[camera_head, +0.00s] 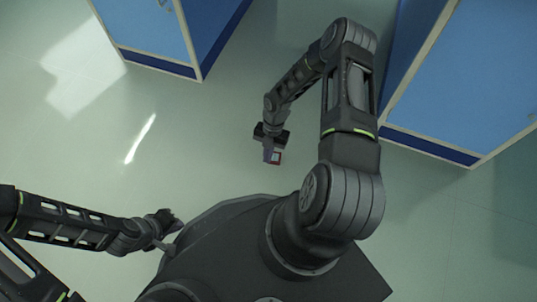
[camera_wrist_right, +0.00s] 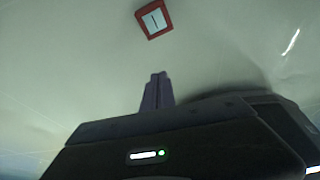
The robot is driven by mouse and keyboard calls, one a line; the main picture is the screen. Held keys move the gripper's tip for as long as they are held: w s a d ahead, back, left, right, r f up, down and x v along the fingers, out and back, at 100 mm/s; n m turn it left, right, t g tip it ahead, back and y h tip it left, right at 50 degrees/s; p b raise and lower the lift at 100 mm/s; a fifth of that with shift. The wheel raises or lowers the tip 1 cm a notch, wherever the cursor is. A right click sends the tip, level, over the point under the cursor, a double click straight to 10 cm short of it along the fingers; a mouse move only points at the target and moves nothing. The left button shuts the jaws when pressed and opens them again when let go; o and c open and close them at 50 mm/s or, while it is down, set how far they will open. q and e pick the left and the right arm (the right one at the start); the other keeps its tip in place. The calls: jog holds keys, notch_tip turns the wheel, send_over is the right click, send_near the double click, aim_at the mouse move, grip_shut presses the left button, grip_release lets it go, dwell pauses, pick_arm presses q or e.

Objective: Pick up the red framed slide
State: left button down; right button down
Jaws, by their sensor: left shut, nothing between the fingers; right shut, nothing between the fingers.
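The red framed slide (camera_wrist_right: 154,19) shows in the right wrist view as a small red square frame with a pale centre, at the top of the picture, against the pale floor. My left gripper (camera_head: 172,222) is at the lower left, beside my base, far from the slide, and is shut.
Blue cabinets stand at the top left (camera_head: 150,30) and at the right (camera_head: 460,80). Their lower edges bound the open pale floor (camera_head: 200,140) between them. Bright light patches lie on the floor at the left.

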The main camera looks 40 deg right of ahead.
aim_at(264, 178)
jog(key=b+x, duration=0.3)
jog(key=x, duration=0.5)
jog(key=shift+f, duration=0.35)
jog(key=shift+w+d+r+b, duration=0.1)
jog(key=shift+w+d+b, duration=0.6)
jog(key=shift+d, duration=0.45)
jog(key=shift+w+d+r, duration=0.2)
jog(key=shift+w+d, duration=0.25)
jog(key=shift+d, duration=0.05)
